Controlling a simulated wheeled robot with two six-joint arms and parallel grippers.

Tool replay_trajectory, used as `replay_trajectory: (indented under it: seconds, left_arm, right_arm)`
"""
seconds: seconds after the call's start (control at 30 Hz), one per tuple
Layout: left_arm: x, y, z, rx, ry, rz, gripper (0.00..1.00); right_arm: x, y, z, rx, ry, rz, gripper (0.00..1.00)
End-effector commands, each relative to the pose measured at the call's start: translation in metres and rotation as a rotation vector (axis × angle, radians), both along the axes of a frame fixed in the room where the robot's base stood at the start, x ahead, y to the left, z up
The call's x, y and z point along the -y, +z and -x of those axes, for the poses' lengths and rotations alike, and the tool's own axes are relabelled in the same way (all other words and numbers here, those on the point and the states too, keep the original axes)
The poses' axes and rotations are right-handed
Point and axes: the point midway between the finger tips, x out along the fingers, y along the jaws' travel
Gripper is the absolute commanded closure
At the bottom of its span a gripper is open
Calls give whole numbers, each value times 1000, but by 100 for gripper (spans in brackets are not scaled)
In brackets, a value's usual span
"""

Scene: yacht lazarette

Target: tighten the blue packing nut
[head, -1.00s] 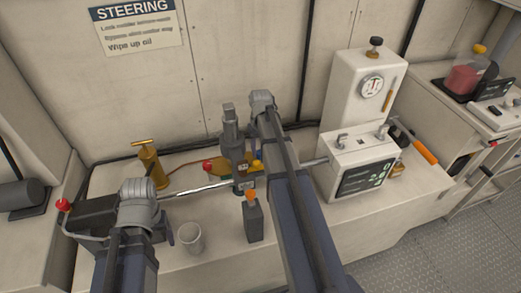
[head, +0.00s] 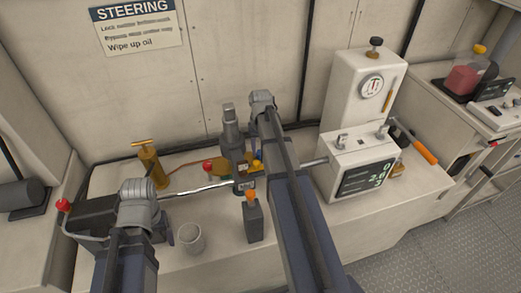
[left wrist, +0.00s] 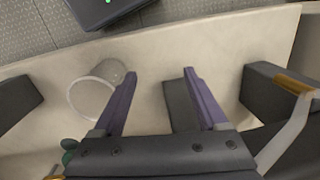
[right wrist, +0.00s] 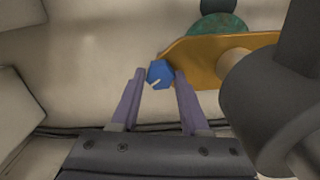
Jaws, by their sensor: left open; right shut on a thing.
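The blue packing nut (right wrist: 160,74) sits at the edge of a brass-coloured plate (right wrist: 207,50) in the right wrist view, with a pale mark on its face. My right gripper (right wrist: 158,78) is shut on it, one fingertip on each side.
A clear cup (head: 190,237) and a dark bottle with an orange cap (head: 252,220) stand near the bench front. A brass pump (head: 150,163) is at the back left. A white box with a display (head: 365,178) stands right of my right arm.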

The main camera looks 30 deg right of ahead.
Motion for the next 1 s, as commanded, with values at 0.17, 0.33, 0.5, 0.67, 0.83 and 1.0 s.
replay_trajectory:
  seconds: [0.17, 0.33, 0.5, 0.67, 0.83, 1.0]
  left_arm:
    - [0, 0, 0, 0, 0, 0, 25]
    - [0, 0, 0, 0, 0, 0, 25]
    - [0, 0, 0, 0, 0, 0, 25]
    - [0, 0, 0, 0, 0, 0, 25]
    - [0, 0, 0, 0, 0, 0, 25]
    - [0, 0, 0, 0, 0, 0, 25]
  right_arm:
    - [0, 0, 0, 0, -162, 0, 100]
    - [0, 0, 0, 0, -324, 0, 100]
    - [0, 0, 0, 0, -482, 0, 100]
    - [0, 0, 0, 0, -617, 0, 100]
    - [0, 0, 0, 0, -738, 0, 100]
    - [0, 0, 0, 0, -827, 0, 100]
